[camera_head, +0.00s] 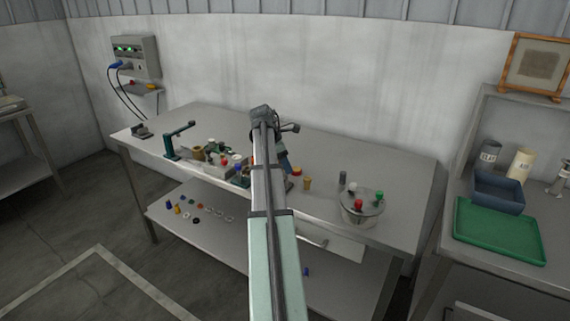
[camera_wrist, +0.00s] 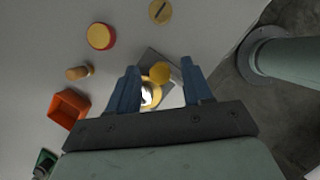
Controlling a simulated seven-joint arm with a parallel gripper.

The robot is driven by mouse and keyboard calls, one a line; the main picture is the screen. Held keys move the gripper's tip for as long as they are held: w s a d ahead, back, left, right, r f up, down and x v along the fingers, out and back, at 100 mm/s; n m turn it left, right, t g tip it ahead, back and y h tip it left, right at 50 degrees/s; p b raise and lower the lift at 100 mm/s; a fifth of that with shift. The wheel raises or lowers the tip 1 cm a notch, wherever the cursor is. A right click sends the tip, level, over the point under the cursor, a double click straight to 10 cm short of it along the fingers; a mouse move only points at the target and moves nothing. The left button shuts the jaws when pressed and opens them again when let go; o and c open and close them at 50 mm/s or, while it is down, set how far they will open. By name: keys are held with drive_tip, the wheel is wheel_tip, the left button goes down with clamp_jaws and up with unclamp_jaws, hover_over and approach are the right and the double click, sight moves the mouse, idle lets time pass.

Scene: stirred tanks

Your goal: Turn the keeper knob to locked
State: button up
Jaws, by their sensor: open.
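My gripper (camera_wrist: 160,67) is open, its two blue fingers pointing down over the bench. A round yellow knob (camera_wrist: 160,74) shows between the fingertips in the wrist view, on or beside a grey plate (camera_wrist: 148,58). A pale, gold-rimmed round part (camera_wrist: 150,95) lies just below it in the picture, partly hidden by the left finger. I cannot tell for sure which is the keeper knob, or whether a finger touches it. A slotted brass disc (camera_wrist: 160,11) lies farther off at the top. In the head view my arm hides most of this area.
A red-and-yellow round part (camera_wrist: 100,36), a tan peg (camera_wrist: 78,72) and an orange box (camera_wrist: 68,108) stand left of the fingers. In the head view, a round tank (camera_head: 358,211) with coloured knobs stands to the right. Bare bench lies between several of these.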

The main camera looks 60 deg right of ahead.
clamp_jaws()
idle(0.4)
drive_tip(key=shift+m, duration=0.3)
drive_tip(key=m, duration=0.1)
drive_tip(key=m+g+y, duration=0.1)
drive_tip(key=m, duration=0.1)
drive_tip(key=shift+w+d+m, duration=0.1)
drive_tip(key=shift+d+m, duration=0.1)
drive_tip(key=shift+m, duration=0.1)
drive_tip(key=shift+m+y, duration=1.1)
drive_tip(key=shift+m, duration=1.2)
